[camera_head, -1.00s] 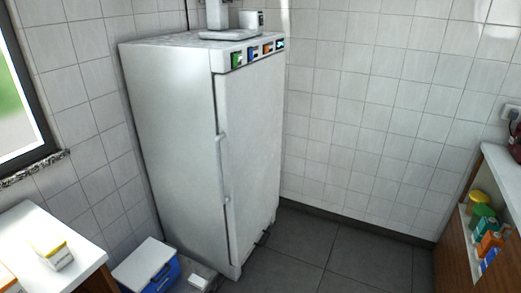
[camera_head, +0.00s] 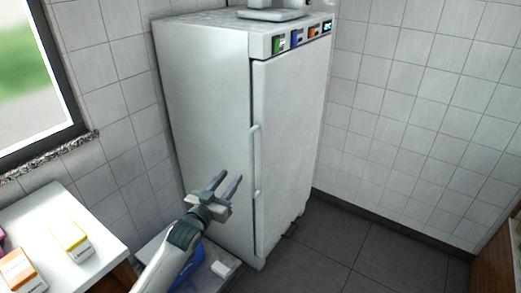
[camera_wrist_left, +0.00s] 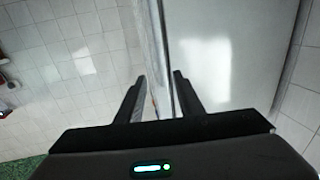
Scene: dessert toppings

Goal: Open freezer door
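The white freezer (camera_head: 208,110) stands against the tiled walls in the head view. Its door (camera_head: 292,130) is shut and has a long vertical handle (camera_head: 256,160) along its left edge. My left gripper (camera_head: 229,180) is open and empty in front of the freezer's left side, left of the handle's lower part in the picture. In the left wrist view the gripper's two fingers (camera_wrist_left: 158,85) are spread apart, with the freezer's surface (camera_wrist_left: 225,55) beyond them. I cannot tell the exact gap to the handle. My right gripper is not in view.
A white counter (camera_head: 40,225) with small boxes (camera_head: 70,238) stands at the left under the window. A blue and white cooler box (camera_head: 190,282) sits on the floor, partly behind my left arm. The dark floor (camera_head: 345,250) right of the freezer is clear.

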